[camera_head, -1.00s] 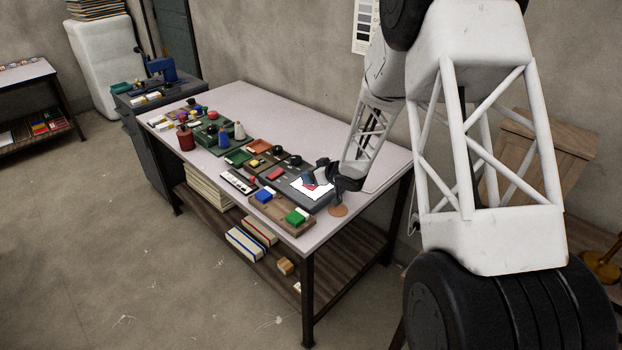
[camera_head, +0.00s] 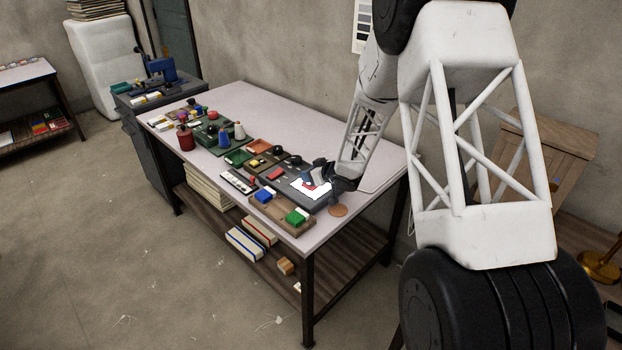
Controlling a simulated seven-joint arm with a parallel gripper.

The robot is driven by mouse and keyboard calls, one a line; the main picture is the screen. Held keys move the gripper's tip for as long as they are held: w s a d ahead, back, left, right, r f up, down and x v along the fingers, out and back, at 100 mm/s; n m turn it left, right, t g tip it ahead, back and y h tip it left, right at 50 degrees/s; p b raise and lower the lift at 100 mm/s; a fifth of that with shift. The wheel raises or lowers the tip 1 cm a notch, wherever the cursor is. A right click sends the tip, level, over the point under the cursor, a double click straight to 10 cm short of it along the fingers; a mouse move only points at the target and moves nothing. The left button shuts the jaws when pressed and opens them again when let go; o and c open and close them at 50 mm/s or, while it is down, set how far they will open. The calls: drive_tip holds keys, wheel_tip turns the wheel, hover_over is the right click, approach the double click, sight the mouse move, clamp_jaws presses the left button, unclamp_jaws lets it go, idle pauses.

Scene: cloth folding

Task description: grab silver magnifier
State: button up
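My gripper (camera_head: 322,175) is a dark shape low over the right end of the long table, above a dark mat (camera_head: 285,185). It is too small and dark to tell whether its fingers are apart or hold something. A brown round disc (camera_head: 338,210) lies on the table just below my gripper in the picture.
A wooden tray (camera_head: 276,221) with blue and green blocks sits at the table's front edge. Several bottles, spools and small trays crowd the left half of the table (camera_head: 285,117). The back strip of the tabletop is clear. A wall stands close behind.

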drive_tip(key=c, duration=0.5)
drive_tip(key=shift+r, duration=0.2)
drive_tip(key=shift+r, duration=0.5)
drive_tip(key=shift+s+d+r, duration=0.1)
drive_tip(key=shift+s+r, duration=0.1)
drive_tip(key=shift+r, duration=0.4)
drive_tip(key=shift+s+r, duration=0.2)
drive_tip(key=shift+r, duration=0.35)
drive_tip(key=s+d, duration=0.1)
drive_tip(key=s, duration=0.4)
drive_tip(key=s+r, duration=0.1)
drive_tip(key=s, duration=0.4)
drive_tip(key=s+d, duration=0.1)
drive_tip(key=s, duration=0.4)
drive_tip(key=shift+d+r, duration=0.2)
drive_tip(key=shift+d, duration=0.15)
